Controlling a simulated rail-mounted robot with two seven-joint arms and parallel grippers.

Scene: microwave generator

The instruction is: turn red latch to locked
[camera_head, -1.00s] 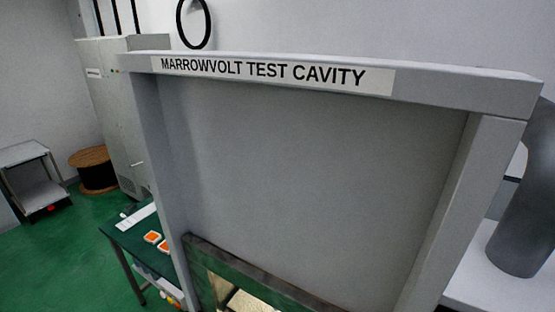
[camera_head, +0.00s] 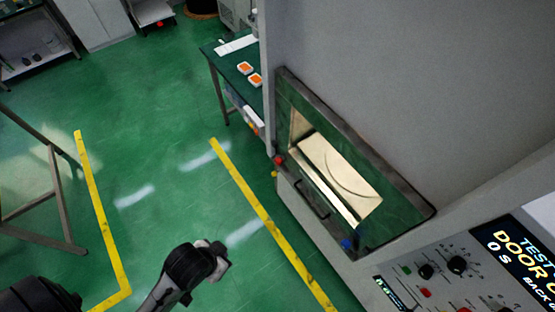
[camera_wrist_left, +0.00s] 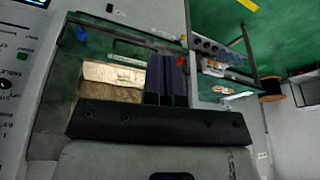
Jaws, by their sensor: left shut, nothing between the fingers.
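The red latch (camera_head: 279,160) is a small red knob at the left edge of the dark-framed door (camera_head: 405,222) with a lit window. It also shows in the left wrist view (camera_wrist_left: 183,63), just right of my finger tips. Whether it is locked I cannot tell. A blue knob (camera_head: 347,245) sits at the lower edge of the door and also shows in the wrist view (camera_wrist_left: 82,33). My left gripper (camera_head: 223,252) is shut and empty, low and left of the door, apart from the latch. Its fingers show in the wrist view (camera_wrist_left: 166,78). My right gripper is out of view.
A dark handle (camera_head: 311,200) runs along the front under the door. A control panel (camera_head: 440,280) with knobs and a display is at lower right. A green table (camera_head: 232,68) with orange-topped items stands behind. Yellow floor lines (camera_head: 250,195) cross open green floor left of the cabinet.

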